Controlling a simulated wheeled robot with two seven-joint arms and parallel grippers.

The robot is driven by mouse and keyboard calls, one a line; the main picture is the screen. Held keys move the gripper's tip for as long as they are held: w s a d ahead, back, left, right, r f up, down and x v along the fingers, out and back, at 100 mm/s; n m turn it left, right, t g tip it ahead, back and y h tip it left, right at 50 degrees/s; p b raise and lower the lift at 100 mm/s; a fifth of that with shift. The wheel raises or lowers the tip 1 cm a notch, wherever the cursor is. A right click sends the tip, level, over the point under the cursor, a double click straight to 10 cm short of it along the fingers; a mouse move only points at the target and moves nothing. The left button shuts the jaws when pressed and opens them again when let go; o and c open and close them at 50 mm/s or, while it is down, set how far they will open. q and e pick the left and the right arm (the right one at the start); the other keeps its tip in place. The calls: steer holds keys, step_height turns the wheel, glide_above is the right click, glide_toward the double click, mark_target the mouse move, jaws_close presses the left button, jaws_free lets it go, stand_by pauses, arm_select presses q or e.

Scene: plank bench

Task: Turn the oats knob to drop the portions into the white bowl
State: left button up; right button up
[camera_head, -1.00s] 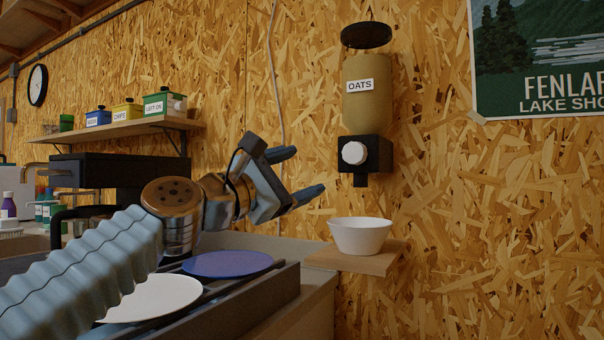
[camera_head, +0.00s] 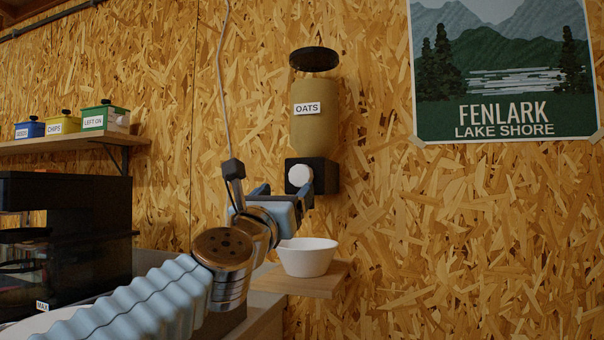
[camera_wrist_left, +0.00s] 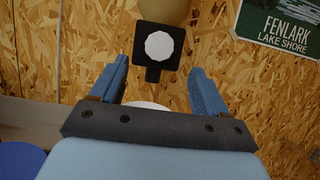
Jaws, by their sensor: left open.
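The oats dispenser (camera_head: 315,130) hangs on the wall, a tan container labelled OATS above a black box. Its white knob (camera_head: 299,176) is on the front of the black box; it also shows in the left wrist view (camera_wrist_left: 159,46). The white bowl (camera_head: 307,258) stands on a small wooden shelf below the dispenser; in the wrist view it is mostly hidden behind my gripper. My left gripper (camera_head: 285,196) is open and empty, just in front of and below the knob. In the wrist view the knob lies beyond and between the fingertips (camera_wrist_left: 158,75), apart from them. My right gripper is out of view.
The small shelf (camera_head: 325,281) juts from the wall. A higher shelf (camera_head: 60,145) at left carries labelled boxes. A black appliance (camera_head: 90,218) stands at the left. A poster (camera_head: 500,100) hangs at the right.

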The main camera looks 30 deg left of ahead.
mark_target(299, 176)
arm_select(q)
steer(key=p+x, duration=0.2)
steer(key=x, duration=0.5)
steer(key=shift+r, duration=0.1)
steer(key=shift+w+a+r+p, duration=0.1)
steer(key=shift+w+p, duration=0.25)
steer(key=shift+w, duration=0.1)
steer(key=c, duration=1)
steer(key=shift+c, duration=0.2)
